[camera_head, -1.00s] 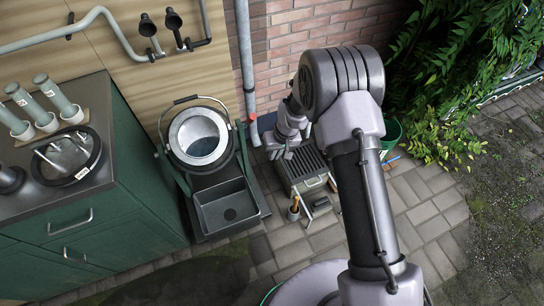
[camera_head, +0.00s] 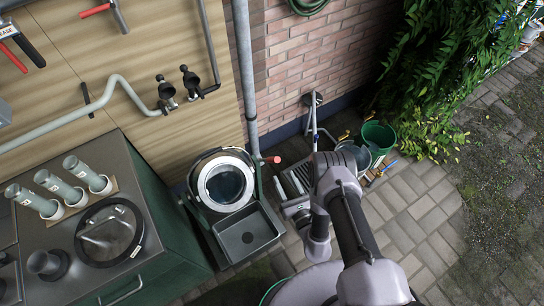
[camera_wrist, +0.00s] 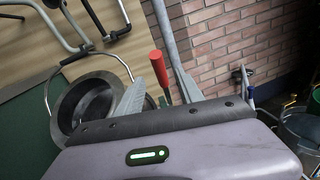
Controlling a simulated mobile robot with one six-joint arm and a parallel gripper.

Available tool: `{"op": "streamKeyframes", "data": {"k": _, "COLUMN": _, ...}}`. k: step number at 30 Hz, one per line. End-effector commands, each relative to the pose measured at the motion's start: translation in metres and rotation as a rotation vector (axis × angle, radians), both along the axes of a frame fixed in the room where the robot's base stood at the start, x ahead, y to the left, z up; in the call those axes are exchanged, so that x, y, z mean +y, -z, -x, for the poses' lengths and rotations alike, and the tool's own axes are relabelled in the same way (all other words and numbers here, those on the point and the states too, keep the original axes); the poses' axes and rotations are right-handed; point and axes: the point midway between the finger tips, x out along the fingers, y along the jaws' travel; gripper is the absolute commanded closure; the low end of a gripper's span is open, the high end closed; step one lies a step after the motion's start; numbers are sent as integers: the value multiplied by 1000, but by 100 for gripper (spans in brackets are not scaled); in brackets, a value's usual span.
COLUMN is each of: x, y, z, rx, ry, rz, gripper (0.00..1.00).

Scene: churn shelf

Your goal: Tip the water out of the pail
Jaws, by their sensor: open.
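A round metal vessel (camera_head: 226,185) with a dark inside sits in a green frame against the wall. It also shows at the left of the wrist view (camera_wrist: 88,103), with a wire handle arched over it. A grey metal pail (camera_head: 353,156) stands on the paving beside a green bucket (camera_head: 378,137); it is partly cut off in the wrist view (camera_wrist: 302,130). I cannot tell which vessel holds water. My gripper (camera_wrist: 158,88) is open and empty, its two fingertips apart. In the wrist view a red handle (camera_wrist: 159,69) appears between them, beyond the tips.
A black tray (camera_head: 246,237) sits in front of the framed vessel. A green cabinet (camera_head: 168,232) with bottles (camera_head: 62,188) stands left. A grey downpipe (camera_head: 245,75) runs down the brick wall. Leafy plants (camera_head: 435,75) hang right; paving (camera_head: 420,215) there is open.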

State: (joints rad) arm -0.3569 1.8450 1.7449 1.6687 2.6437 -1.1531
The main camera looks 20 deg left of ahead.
Motion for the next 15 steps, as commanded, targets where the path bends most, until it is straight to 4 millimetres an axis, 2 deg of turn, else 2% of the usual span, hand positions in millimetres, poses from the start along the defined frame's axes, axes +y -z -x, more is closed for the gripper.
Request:
{"op": "streamKeyframes", "data": {"k": 1, "x": 10, "y": 13, "z": -10, "rx": -6, "ry": -4, "rz": -2, "gripper": 56}}
{"op": "streamKeyframes", "data": {"k": 9, "x": 54, "y": 5, "z": -62, "rx": -6, "ry": -6, "rz": -2, "gripper": 56}}
{"op": "streamKeyframes", "data": {"k": 15, "x": 73, "y": 1, "z": -85, "rx": -3, "ry": -5, "rz": -2, "gripper": 56}}
